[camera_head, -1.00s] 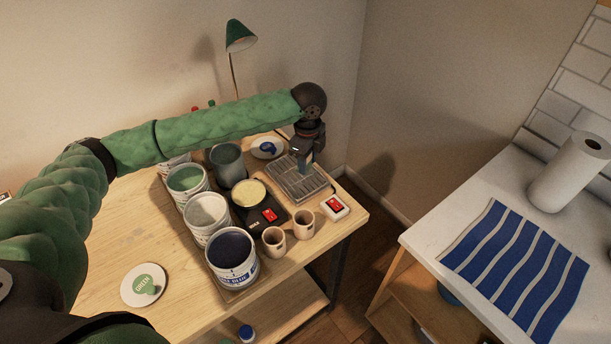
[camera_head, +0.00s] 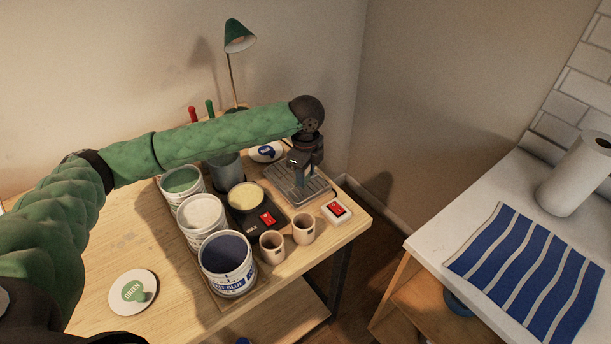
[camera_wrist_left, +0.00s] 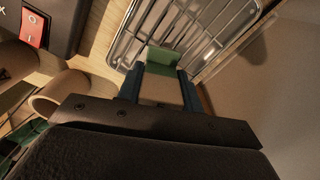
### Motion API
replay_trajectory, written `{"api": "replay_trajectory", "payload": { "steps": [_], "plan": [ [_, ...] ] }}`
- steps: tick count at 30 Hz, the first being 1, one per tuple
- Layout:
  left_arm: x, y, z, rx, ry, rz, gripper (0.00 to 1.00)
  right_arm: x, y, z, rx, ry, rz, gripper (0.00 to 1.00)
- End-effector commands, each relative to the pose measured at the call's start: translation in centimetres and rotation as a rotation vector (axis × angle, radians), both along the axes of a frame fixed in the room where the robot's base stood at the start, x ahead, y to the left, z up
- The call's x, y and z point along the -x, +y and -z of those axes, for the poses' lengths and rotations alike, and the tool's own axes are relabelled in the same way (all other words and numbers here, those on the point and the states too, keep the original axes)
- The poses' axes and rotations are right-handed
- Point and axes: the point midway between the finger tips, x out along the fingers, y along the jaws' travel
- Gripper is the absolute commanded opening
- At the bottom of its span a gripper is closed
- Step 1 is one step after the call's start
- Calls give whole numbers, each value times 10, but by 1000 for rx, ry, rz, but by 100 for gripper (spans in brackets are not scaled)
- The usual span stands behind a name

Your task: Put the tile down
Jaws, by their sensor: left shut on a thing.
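My left gripper (camera_head: 301,183) points down over the wire rack (camera_head: 318,190) at the back right of the wooden table. In the left wrist view the gripper (camera_wrist_left: 160,86) is shut on a small tile (camera_wrist_left: 162,91), green at its far end and bare beige nearer me. The tile sits between the two dark blue fingers, with the rack's metal bars (camera_wrist_left: 205,22) beyond it. I cannot tell whether the tile touches the rack. In the head view the fingers mostly hide the tile. My right gripper is not in view.
Two beige mugs (camera_head: 272,247), a red-switch box (camera_head: 337,211) and a dark device with a yellow-filled pan (camera_head: 246,197) stand near the rack. Several glaze buckets (camera_head: 228,264) line the tray to the left. The wall is close behind the rack.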

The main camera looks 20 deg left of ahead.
Motion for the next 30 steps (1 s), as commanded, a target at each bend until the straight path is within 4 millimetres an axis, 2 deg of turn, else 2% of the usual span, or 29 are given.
{"api": "replay_trajectory", "payload": {
  "steps": [12,13,16,26,30],
  "plan": [
    [0,0,2,0,0,0,12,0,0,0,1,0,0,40],
    [0,0,2,0,0,0,38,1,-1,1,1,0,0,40],
    [0,0,2,0,-1,0,58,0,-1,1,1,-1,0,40],
    [0,0,1,0,-1,0,58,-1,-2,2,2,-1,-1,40],
    [-1,0,-8,1,-2,0,58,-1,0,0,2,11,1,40]
  ]
}}
